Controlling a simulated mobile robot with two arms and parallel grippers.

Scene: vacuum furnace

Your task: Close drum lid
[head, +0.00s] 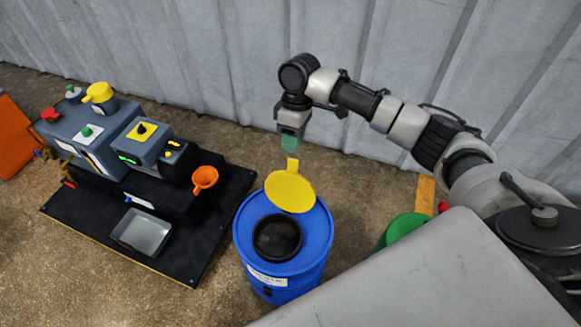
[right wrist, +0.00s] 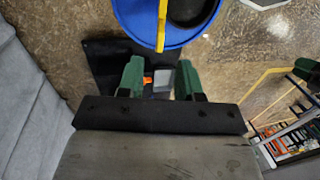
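The blue drum (head: 250,235) stands on the floor, and its round black opening (head: 277,238) is uncovered. The yellow lid (head: 290,190) stands raised and tilted at the far side of the opening, with its tab pointing up. My right gripper (head: 290,144) points down just above the tab. In the right wrist view, the green fingers of my right gripper (right wrist: 160,66) are apart with nothing between them. The lid shows there nearly edge-on as a yellow strip (right wrist: 162,22), in line with the gap and just beyond the fingertips. My left gripper is not in view.
A grey machine (head: 85,130) on a black base plate (head: 100,222) stands left of the drum, with an orange funnel (head: 204,178) and a grey tray (head: 143,233). A green container (head: 402,228) is right of the drum. A corrugated wall (head: 200,45) rises behind.

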